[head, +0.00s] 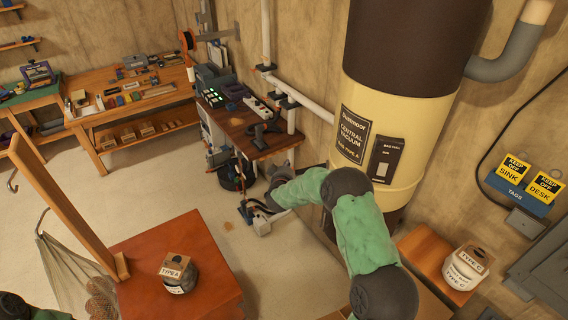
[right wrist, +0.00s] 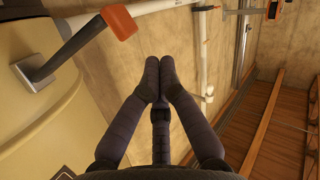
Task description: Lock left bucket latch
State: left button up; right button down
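The central vacuum (head: 405,110) is a tall cylinder, dark on top and cream below, with a label and a switch plate. In the right wrist view, a latch lever (right wrist: 72,46) with a red-orange grip (right wrist: 118,21) sticks out from a grey bracket on its cream side (right wrist: 35,120). My right gripper (right wrist: 159,80) has its fingertips together with nothing between them. It is apart from the lever, to the right of and below the red grip in that view. In the head view my right gripper (head: 256,206) reaches left past the vacuum. My left gripper is out of view.
A workbench (head: 255,117) with tools stands behind my right gripper. A red-brown table (head: 200,245) holds a jar tagged TYPE A (head: 178,272). A jar tagged TYPE C (head: 465,267) stands at the right. A white pipe (head: 310,105) runs along the wall. The floor at left is open.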

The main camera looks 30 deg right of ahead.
jog(key=shift+s+d+f, duration=0.2)
jog(key=shift+d+f, duration=0.1)
jog(key=shift+f, duration=0.45)
jog(key=shift+f, duration=0.15)
jog(key=shift+f+n, duration=0.3)
jog(key=shift+f+b, duration=0.2)
jog(key=shift+b, duration=0.1)
jog(key=s+d+f+n+h+b, duration=0.2)
jog(key=f+n+b, duration=0.4)
jog(key=f, duration=0.3)
jog(key=shift+d+n+h+b, duration=0.4)
jog(key=shift+d+n, duration=0.2)
jog(key=shift+d, duration=0.25)
jog(key=shift+s, duration=0.1)
